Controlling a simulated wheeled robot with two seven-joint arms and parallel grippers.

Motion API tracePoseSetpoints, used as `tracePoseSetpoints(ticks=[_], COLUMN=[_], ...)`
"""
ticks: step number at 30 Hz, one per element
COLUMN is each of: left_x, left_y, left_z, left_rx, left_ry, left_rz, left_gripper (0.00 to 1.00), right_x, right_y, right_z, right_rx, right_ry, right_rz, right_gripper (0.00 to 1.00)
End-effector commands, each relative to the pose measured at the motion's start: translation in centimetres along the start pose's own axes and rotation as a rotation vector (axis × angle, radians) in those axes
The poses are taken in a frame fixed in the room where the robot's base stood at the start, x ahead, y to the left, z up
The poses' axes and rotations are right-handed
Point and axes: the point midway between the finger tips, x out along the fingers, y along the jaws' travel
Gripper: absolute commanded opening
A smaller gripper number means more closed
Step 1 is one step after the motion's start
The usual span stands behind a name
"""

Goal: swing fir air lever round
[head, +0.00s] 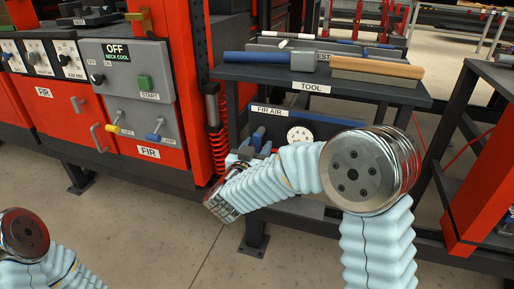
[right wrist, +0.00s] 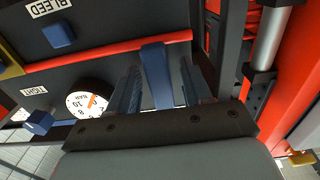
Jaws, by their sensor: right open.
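The FIR AIR panel (head: 335,128) is a dark panel under the tool shelf, with a white round gauge (head: 299,134). The blue air lever (head: 258,134) is at its left side, partly hidden by my right gripper (head: 252,150). In the right wrist view the lever (right wrist: 157,75) stands between the two open fingers of my right gripper (right wrist: 163,88). I see gaps on both sides of it, so the fingers do not look closed on it. The gauge (right wrist: 88,102) is left of the fingers there. My left gripper is out of view; only part of that arm shows at lower left.
A tool shelf (head: 313,86) with a blue-handled tool (head: 256,58) and a wooden-handled brush (head: 376,68) is above the panel. A red coiled hose (head: 217,140) hangs close left of my right gripper. The control cabinet (head: 128,85) stands further left.

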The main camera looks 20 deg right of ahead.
Motion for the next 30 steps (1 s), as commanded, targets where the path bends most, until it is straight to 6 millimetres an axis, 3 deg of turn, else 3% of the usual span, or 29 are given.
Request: tracePoseSetpoints(ticks=[8,18,30], left_x=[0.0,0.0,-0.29], left_y=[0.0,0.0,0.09], left_z=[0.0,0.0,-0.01], left_rx=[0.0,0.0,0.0], left_ry=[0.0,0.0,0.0], left_rz=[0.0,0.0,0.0], left_gripper=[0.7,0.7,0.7], right_x=[0.23,0.19,0.55], right_y=[-0.01,-0.02,0.59], right_z=[0.0,0.01,-0.09], right_rx=[0.0,0.0,-0.018], right_ry=[0.0,0.0,0.0], right_rz=[0.0,-0.001,0.0], right_gripper=[0.49,0.0,0.0])
